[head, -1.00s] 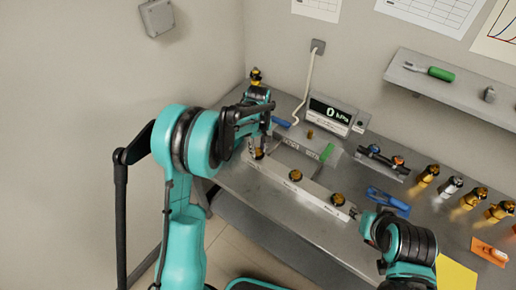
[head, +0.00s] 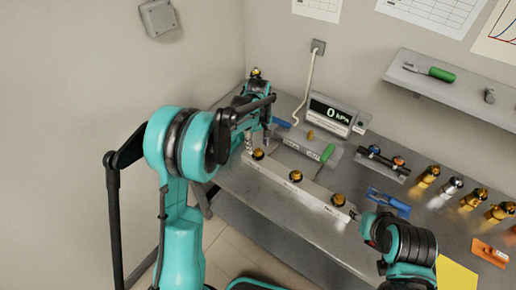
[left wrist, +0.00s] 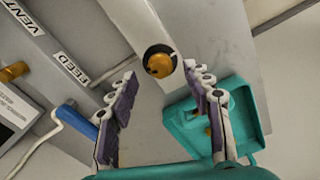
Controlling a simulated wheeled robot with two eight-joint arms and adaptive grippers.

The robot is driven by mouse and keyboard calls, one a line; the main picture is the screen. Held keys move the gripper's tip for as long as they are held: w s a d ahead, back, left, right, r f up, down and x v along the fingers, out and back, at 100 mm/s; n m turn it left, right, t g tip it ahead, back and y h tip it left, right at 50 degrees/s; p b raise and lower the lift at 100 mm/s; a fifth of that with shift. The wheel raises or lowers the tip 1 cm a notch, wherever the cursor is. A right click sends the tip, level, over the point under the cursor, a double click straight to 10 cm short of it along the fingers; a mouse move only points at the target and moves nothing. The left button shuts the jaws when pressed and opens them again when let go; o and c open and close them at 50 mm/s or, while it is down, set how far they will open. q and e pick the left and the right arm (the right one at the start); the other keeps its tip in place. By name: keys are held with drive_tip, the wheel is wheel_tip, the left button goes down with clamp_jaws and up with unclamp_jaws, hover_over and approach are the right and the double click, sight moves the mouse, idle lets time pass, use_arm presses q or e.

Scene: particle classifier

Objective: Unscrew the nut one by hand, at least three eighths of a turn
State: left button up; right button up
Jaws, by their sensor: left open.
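Three brass nuts on dark seats stand in a row along a pale bar (head: 317,191): a left-end nut (head: 258,154), a middle nut (head: 295,176) and a right nut (head: 338,199). The bar's labels are too small to read, so I cannot tell which is named one. My left gripper (head: 256,143) is open and empty beside the left-end nut. In the left wrist view a brass nut (left wrist: 159,63) shows between the open fingertips, with gaps on both sides. My right gripper (head: 354,214) is by the bar's right end; its jaws are too small to judge.
A blue tool (head: 388,201) and several brass and silver fittings stand to the right. The left wrist view shows VENT and FEED labels and a blue handle (left wrist: 80,123).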

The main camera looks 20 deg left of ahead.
sight(258, 150)
use_arm(q)
wheel_tip(258, 150, up, 9)
idle(0.3)
drive_tip(key=shift+r, duration=0.1)
drive_tip(key=shift+s, duration=0.1)
drive_tip(key=s+r+m+t, duration=0.3)
drive_tip(key=s+r+m, duration=0.25)
drive_tip(key=s, duration=0.75)
drive_tip(key=s+f+m+t, duration=0.3)
drive_tip(key=s+m+t, duration=0.1)
drive_tip(key=s, duration=0.8)
drive_tip(key=shift+m, duration=0.25)
